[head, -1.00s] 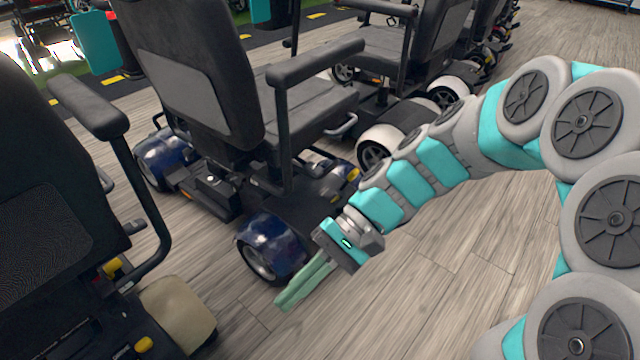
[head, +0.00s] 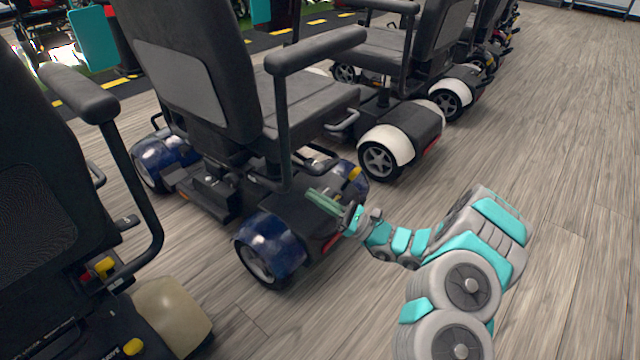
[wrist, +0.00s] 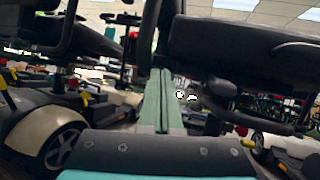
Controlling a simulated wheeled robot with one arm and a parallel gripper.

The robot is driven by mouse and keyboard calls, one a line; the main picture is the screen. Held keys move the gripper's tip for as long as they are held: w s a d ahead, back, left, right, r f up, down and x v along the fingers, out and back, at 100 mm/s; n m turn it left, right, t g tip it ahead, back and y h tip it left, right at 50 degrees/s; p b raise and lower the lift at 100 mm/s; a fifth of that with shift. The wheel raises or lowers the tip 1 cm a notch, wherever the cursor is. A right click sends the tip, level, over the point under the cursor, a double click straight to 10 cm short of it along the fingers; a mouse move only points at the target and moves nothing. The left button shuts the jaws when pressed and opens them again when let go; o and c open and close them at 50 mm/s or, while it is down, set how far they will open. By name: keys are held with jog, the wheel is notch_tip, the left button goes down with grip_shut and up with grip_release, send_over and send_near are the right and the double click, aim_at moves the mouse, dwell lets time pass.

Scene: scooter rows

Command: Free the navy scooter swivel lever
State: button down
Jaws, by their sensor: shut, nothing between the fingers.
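The navy scooter (head: 272,245) stands left of centre in the head view, with glossy navy fenders and a dark grey seat. A grey bent handle (head: 343,122) sticks out under the right edge of its seat and looks like the swivel lever. My gripper (head: 313,194) has green fingers, shut and empty. It is over the scooter's rear body, below the seat and the handle, apart from the handle. In the wrist view the shut fingers (wrist: 160,95) point forward under a dark seat (wrist: 245,45). A dark curved bar (wrist: 265,124) shows right of them; I cannot tell whether it is the lever.
A scooter with cream fenders (head: 172,315) stands close at the left front. A white-fendered scooter (head: 385,150) stands behind to the right. The navy scooter's armrest (head: 315,50) and its post overhang the gripper's area. Wood floor (head: 550,200) is clear at the right.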

aim_at(314, 166)
jog(key=w+d+f+m+t+h, duration=0.1)
jog(key=w+d+f+m+t, duration=0.1)
jog(key=f, duration=0.3)
jog(key=w+d+f+m+t+h, duration=0.2)
jog(key=d+f+m+t, duration=0.1)
jog(key=d+f+t, duration=0.1)
jog(key=shift+w+d+f+b, duration=0.3)
jog(key=shift+w+d+f, duration=0.1)
jog(key=shift+d+f, duration=0.2)
jog(key=w+a+r, duration=0.4)
jog(key=a+r, duration=0.3)
jog(key=r, duration=0.1)
jog(key=shift+w+b, duration=0.3)
jog(key=shift+b, duration=0.1)
jog(key=shift+r, duration=0.15)
